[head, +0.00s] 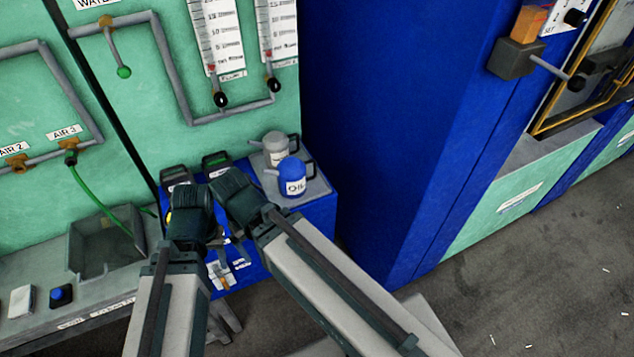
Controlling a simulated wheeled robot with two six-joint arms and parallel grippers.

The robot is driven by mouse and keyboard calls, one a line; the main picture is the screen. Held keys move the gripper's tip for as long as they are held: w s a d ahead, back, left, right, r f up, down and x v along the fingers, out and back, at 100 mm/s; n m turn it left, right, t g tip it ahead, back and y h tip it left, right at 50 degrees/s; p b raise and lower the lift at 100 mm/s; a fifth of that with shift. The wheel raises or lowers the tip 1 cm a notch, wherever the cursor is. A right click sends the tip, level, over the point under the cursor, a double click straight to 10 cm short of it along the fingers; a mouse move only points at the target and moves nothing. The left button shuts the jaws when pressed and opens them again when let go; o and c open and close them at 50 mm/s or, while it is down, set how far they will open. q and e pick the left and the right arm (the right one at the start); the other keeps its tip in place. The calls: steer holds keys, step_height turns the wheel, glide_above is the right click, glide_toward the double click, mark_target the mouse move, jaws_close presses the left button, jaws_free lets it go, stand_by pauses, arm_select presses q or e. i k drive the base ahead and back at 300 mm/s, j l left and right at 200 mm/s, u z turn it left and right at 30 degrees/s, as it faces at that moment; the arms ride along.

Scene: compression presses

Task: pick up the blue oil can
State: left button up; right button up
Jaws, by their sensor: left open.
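The right gripper's jaws are hidden.
A grey can (275,149) stands right behind the blue one. Two dark-handled items (215,163) are left of the cans. A grey bench (30,325) with a clear bin (105,242) is at left. A tall blue cabinet wall (385,130) rises at right.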

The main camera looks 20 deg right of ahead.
mark_target(291, 172)
steer(key=k+l, duration=0.15)
steer(key=l, duration=0.25)
steer(key=k+l, duration=0.2)
steer(key=l, duration=0.2)
steer(key=k+l, duration=0.15)
steer(key=l, duration=0.25)
